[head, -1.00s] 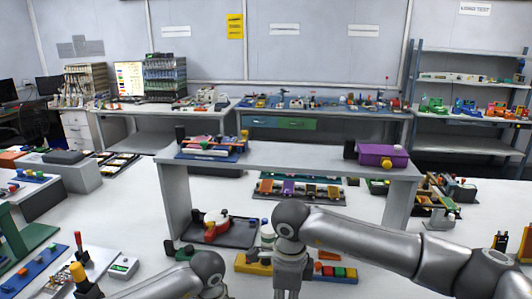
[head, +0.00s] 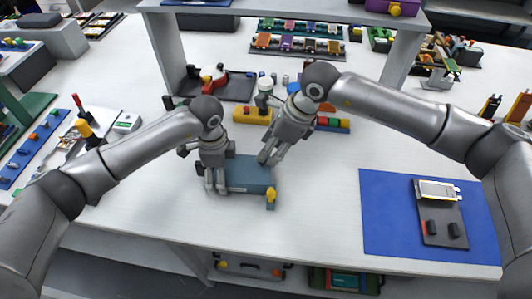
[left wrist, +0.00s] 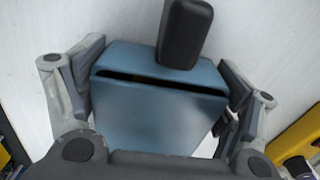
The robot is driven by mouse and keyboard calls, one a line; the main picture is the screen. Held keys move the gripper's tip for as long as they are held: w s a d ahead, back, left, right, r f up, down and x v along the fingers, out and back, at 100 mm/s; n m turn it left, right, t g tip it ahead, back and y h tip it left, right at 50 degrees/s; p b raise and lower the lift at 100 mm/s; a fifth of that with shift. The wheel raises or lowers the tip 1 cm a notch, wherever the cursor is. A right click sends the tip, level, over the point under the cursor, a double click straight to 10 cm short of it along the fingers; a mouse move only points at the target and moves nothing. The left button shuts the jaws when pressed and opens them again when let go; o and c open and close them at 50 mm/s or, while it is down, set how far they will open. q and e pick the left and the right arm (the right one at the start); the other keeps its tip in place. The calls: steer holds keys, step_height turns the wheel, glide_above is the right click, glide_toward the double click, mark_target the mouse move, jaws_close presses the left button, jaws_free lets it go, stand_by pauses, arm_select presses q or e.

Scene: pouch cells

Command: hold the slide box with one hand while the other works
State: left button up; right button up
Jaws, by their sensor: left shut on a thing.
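The slide box (head: 248,174) is a blue-grey box on the white table, in front of me in the head view. A yellow knob (head: 271,194) shows at its front right corner. My left gripper (head: 216,188) is shut on the box near its left end. In the left wrist view the box (left wrist: 155,110) lies between the two fingers, with a dark slot across it and a black rounded block (left wrist: 185,32) at its far edge. My right gripper (head: 266,158) is just above the box's back right edge; its opening is unclear, and I cannot tell whether it touches.
A blue mat (head: 385,215) on the right carries a dark fixture (head: 441,225) with a silver-framed piece. A yellow block (head: 252,116) and a raised shelf (head: 300,12) stand behind. A blue strip (head: 38,150) lies at the left. Table between box and mat is clear.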

mark_target(243, 166)
steer(key=shift+x, duration=1.85)
jaws_close()
